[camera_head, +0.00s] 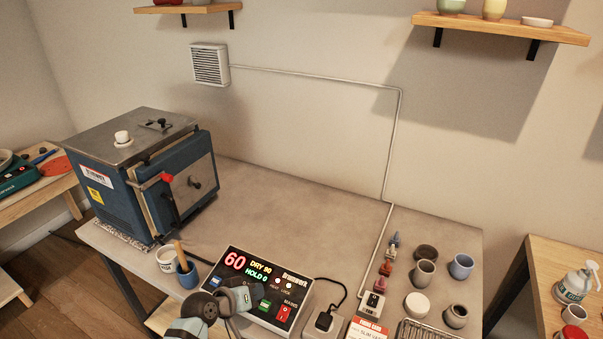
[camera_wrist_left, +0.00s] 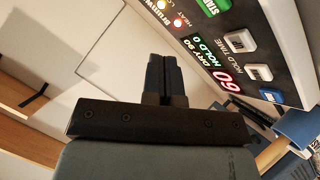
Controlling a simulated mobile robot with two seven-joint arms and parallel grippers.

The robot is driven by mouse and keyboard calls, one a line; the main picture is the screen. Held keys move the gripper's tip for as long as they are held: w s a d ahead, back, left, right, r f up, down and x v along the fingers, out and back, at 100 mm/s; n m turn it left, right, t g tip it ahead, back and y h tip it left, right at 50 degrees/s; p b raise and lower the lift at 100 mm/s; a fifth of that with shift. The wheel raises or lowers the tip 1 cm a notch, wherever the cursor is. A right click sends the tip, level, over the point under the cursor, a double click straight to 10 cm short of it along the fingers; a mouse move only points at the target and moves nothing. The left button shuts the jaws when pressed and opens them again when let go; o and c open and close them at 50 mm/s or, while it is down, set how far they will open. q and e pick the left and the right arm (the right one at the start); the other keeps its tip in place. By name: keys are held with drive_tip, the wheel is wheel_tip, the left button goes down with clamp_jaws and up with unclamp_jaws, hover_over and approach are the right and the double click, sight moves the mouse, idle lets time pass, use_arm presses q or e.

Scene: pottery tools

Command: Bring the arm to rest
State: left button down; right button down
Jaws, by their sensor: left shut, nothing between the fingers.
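My left gripper (camera_head: 243,296) is in front of the controller panel (camera_head: 268,273) in the head view, low over its front part. In the left wrist view its two dark fingers (camera_wrist_left: 162,75) are together with nothing between them. The panel reads 60, DRY 90 and HOLD 0, and its HEAT and LOCK lamps glow. The panel also shows at the top right of the wrist view (camera_wrist_left: 222,50). My right gripper is in neither view.
The blue kiln (camera_head: 110,178) stands at the table's left with its door shut. A blue cup of tools (camera_head: 187,274) and a white pot (camera_head: 166,259) are left of the panel. Several pots, including a blue one (camera_head: 461,266), stand at right. The table's back middle is clear.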

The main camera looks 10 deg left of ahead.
use_arm(q)
drive_tip(key=s+a+f+m+y, duration=0.1)
drive_tip(key=s+f, duration=0.1)
drive_tip(key=s, duration=0.6)
drive_tip(key=s+a+f+m+t+y, duration=0.1)
drive_tip(key=s+f, duration=0.2)
drive_tip(key=s, duration=0.5)
drive_tip(key=s+a+f+m+y, duration=0.1)
drive_tip(key=s+f+m, duration=0.1)
drive_tip(key=s, duration=0.6)
drive_tip(key=shift+s+f+y, duration=0.3)
drive_tip(key=shift+s+y, duration=0.05)
drive_tip(key=shift+y, duration=0.05)
idle(5.2)
